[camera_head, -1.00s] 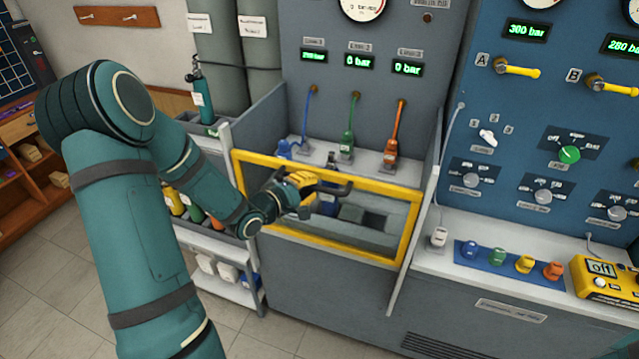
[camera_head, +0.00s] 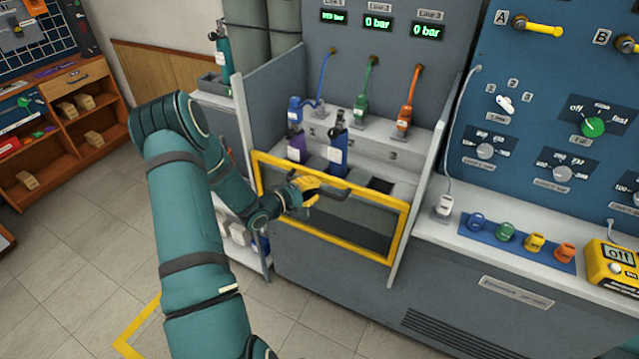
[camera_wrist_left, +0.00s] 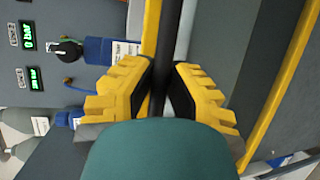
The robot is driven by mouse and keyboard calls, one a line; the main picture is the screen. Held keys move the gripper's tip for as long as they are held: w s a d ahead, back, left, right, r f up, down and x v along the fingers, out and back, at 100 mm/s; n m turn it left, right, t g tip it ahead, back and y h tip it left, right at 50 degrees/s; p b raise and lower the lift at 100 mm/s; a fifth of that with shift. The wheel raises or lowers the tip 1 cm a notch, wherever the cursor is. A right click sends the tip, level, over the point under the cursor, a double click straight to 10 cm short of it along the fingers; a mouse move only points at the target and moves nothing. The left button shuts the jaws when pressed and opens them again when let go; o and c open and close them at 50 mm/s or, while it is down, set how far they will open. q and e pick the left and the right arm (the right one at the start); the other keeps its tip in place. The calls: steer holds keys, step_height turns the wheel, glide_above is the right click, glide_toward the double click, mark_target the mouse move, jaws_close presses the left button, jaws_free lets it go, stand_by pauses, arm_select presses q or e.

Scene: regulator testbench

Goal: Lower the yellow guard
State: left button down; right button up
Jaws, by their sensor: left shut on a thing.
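The yellow guard (camera_head: 398,235) is a rectangular yellow frame with a see-through panel at the front of the grey test bay. Its upper bar now sits in front of the bay's shelf, below the bottles. My left gripper (camera_head: 306,190) is at the guard's upper bar, shut on its dark handle (camera_head: 335,191). In the left wrist view, the dark handle (camera_wrist_left: 168,45) runs between the two yellow-padded fingers, beside a yellow bar of the guard (camera_wrist_left: 285,92). The fingers partly hide the handle. My right gripper is not in view.
Blue, green and orange (camera_head: 405,115) hose connectors are at the back. A grey side panel (camera_head: 418,205) borders the bay, with a yellow meter (camera_head: 612,262) farther right.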

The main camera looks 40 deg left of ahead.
mark_target(328, 199)
arm_select(q)
step_height(328, 199, down, 6)
steer(key=b, duration=0.2)
steer(key=shift+f, duration=0.15)
steer(key=shift+w, duration=0.1)
steer(key=c, duration=0.9)
jaws_free()
steer(key=shift+c, duration=0.2)
steer(key=v, duration=1.2)
steer(key=shift+f, duration=0.1)
